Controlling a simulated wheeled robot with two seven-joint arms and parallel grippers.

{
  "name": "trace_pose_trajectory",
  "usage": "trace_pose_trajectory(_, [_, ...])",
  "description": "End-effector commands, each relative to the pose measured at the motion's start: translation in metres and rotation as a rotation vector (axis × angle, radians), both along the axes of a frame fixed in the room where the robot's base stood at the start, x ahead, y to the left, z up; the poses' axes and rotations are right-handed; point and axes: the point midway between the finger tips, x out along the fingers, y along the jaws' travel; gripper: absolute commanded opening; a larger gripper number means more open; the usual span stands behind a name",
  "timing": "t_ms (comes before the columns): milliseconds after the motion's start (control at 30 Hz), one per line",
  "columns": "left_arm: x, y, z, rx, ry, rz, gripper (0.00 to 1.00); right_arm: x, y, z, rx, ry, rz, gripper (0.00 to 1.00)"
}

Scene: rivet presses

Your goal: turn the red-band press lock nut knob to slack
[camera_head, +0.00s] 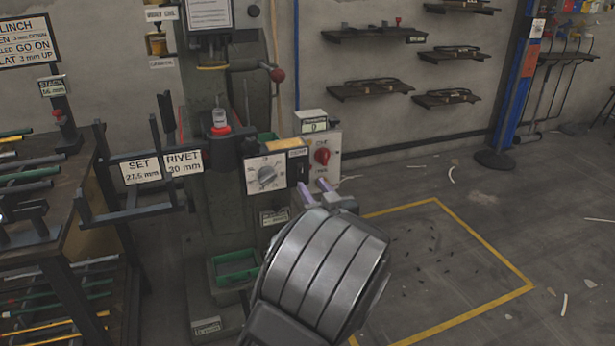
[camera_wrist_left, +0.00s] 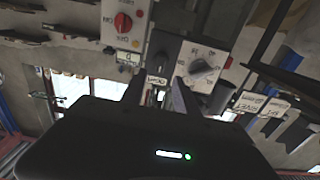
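The press (camera_head: 220,100) stands left of centre in the head view, with a red band (camera_head: 220,130) around its tool. Its front has a light panel with a round grey dial (camera_head: 266,174), a small dark plate with a black knob (camera_head: 298,168), and a red knob (camera_head: 322,156) on a white box. I cannot read which label names the lock nut. In the left wrist view, the dark plate (camera_wrist_left: 162,52) is ahead of the fingers, between the red knob (camera_wrist_left: 123,22) and the dial (camera_wrist_left: 200,72). My left gripper (camera_head: 313,189) is open and empty, just below and in front of these controls.
A rack with signs (camera_head: 141,168) and a bench of coloured rods (camera_head: 30,172) stand to the left. A green bin (camera_head: 236,266) sits low on the press. Wall shelves (camera_head: 375,34) and a blue post (camera_head: 515,80) are at right. The yellow-marked floor (camera_head: 440,265) is mostly clear.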

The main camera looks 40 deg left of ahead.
Motion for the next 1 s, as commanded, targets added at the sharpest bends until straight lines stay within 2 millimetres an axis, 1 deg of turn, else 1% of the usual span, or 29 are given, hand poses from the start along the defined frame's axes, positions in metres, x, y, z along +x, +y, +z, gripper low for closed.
trace_pose_trajectory(167, [0.009,0.015,-0.002,0.001,0.000,0.003,0.36,0.001,-0.002,-0.007,-0.002,-0.002,-0.004,0.75])
trace_pose_trajectory(400, [0.031,0.046,-0.003,0.002,0.000,0.002,0.36,0.004,-0.004,-0.018,-0.007,-0.007,-0.011,0.75])
trace_pose_trajectory(533, [0.039,0.058,-0.002,0.001,0.001,0.001,0.36,0.005,-0.005,-0.021,-0.008,-0.009,-0.013,0.75])
trace_pose_trajectory(667, [0.043,0.062,-0.001,0.001,0.001,-0.001,0.36,0.006,-0.006,-0.021,-0.008,-0.010,-0.014,0.75])
trace_pose_trajectory(867, [0.043,0.062,-0.001,0.001,0.001,-0.001,0.36,0.006,-0.006,-0.021,-0.008,-0.010,-0.014,0.75])
trace_pose_trajectory(900, [0.043,0.062,-0.001,0.001,0.001,-0.001,0.36,0.006,-0.006,-0.021,-0.008,-0.010,-0.014,0.75])
trace_pose_trajectory(1000, [0.043,0.062,-0.001,0.000,0.001,-0.001,0.27,0.006,-0.006,-0.021,-0.008,-0.010,-0.014,0.75])
